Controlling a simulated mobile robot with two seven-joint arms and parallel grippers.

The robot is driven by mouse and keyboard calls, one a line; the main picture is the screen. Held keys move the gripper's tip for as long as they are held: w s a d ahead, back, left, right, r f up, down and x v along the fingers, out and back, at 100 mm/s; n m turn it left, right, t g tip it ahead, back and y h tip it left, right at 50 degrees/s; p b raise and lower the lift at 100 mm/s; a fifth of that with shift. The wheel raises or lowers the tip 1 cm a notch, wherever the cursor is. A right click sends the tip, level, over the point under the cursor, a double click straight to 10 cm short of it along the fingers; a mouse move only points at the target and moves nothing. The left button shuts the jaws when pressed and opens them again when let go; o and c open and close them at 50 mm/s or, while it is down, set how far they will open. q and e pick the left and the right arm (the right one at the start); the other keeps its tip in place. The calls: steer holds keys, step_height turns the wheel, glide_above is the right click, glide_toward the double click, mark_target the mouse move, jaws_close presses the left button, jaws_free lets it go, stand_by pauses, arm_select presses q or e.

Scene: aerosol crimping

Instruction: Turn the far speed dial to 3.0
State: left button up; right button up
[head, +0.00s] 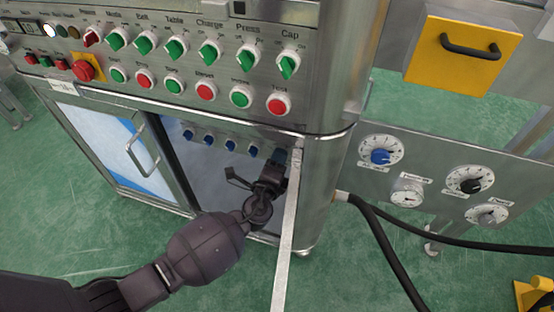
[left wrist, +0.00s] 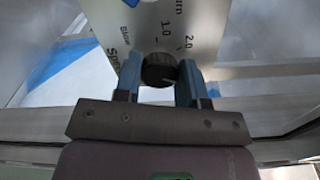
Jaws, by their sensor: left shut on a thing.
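The dial (left wrist: 158,70) is a small dark round knob on a pale plate (left wrist: 120,22) in the left wrist view. The plate is marked 1.0 and 2.0, with partly cut-off lettering at the left that starts "Spe". My left gripper (left wrist: 160,82) has its two blue fingers on either side of the knob, shut on it. A faint light line shows on the knob, but I cannot read its setting. In the head view my left gripper (head: 279,158) reaches into the cabinet at the right end of a row of blue knobs (head: 208,139); the gripped dial is hidden there.
The steel panel above carries green and red switches (head: 209,52). A metal door edge (head: 290,225) stands just right of my left gripper. Separate gauges and dials (head: 470,180) are on a panel at the right, with black hoses (head: 385,245) below.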

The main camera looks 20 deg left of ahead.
arm_select(q)
steer(key=shift+w+r, duration=0.1)
steer(key=shift+r, duration=0.1)
steer(key=o, duration=0.8)
steer(key=shift+d+f, duration=0.1)
steer(key=shift+o, duration=0.6)
arm_select(e)
steer(key=shift+w+r, duration=0.1)
arm_select(q)
steer(key=shift+f, duration=0.1)
steer(key=shift+s, duration=0.2)
